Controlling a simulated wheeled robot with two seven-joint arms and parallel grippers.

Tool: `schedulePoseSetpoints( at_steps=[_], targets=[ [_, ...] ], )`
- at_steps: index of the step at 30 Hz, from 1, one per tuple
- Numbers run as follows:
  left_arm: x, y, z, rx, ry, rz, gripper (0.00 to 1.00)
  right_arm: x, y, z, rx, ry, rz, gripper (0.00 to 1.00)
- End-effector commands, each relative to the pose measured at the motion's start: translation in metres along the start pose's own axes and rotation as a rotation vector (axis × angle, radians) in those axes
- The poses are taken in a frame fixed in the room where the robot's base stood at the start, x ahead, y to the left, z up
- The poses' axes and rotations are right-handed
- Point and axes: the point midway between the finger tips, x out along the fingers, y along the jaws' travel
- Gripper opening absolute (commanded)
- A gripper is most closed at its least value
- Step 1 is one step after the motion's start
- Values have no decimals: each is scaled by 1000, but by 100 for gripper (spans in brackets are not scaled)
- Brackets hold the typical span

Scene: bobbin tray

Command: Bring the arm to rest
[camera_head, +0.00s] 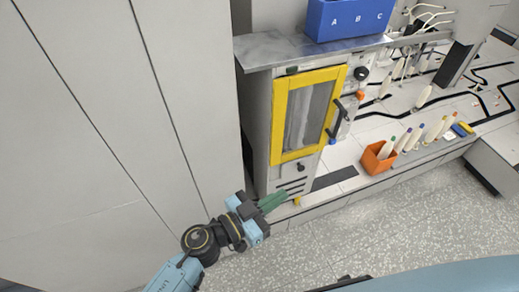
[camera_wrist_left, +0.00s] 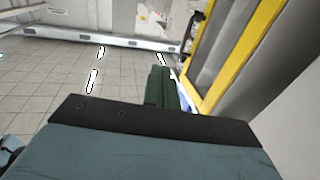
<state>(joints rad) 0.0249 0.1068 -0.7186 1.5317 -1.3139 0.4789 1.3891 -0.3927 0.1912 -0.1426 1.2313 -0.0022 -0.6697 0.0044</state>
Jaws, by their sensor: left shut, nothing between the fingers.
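My left arm comes in from the lower left in the head view. Its left gripper (camera_head: 272,202) has green fingers that are shut with nothing between them. My right gripper does not show in either view.
A blue box (camera_head: 348,18) marked A B C stands on the metal shelf (camera_head: 290,48) above the cabinet. An orange bin (camera_head: 374,160) and several bobbins stand to the right. A grey wall panel (camera_head: 100,120) fills the left. Speckled floor (camera_head: 420,220) is open at lower right.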

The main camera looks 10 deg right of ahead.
Motion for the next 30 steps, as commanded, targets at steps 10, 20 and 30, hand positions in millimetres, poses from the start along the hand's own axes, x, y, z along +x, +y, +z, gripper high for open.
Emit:
schedulePoseSetpoints(
  at_steps=[10,20,30],
  targets=[
    [-61,-54,114,-113,-171,-323,0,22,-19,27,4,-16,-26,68],
    [-229,-42,302,-306,-661,-712,0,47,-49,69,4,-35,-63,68],
    [-399,90,411,-579,-1188,-814,0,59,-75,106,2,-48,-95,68]
  ],
)
